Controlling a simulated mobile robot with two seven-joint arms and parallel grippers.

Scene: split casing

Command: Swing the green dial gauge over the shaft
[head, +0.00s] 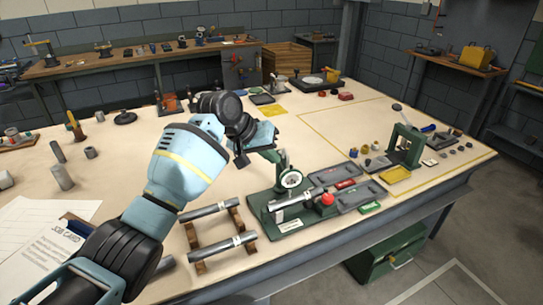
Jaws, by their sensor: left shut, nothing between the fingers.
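The green dial gauge (291,179) has a round white face and hangs from a green stand on a green base (258,208). A silver shaft (300,198) with a pale tag lies on this base, running to the right near a red knob (328,199). The dial is close to the shaft in the picture; whether it is directly above it, or touching, I cannot tell. My left gripper (243,160) is shut and empty, behind and left of the dial. My wrist partly hides its fingers, so contact with the gauge's arm is unclear. My right gripper is out of view.
Two tagged shafts (222,245) rest on a wooden rack (193,235) left of the base. Grey trays (359,196) stand at its right, and a green press (405,146) stands farther right. Papers (40,246) lie at the left. The table inside the yellow outline is partly clear.

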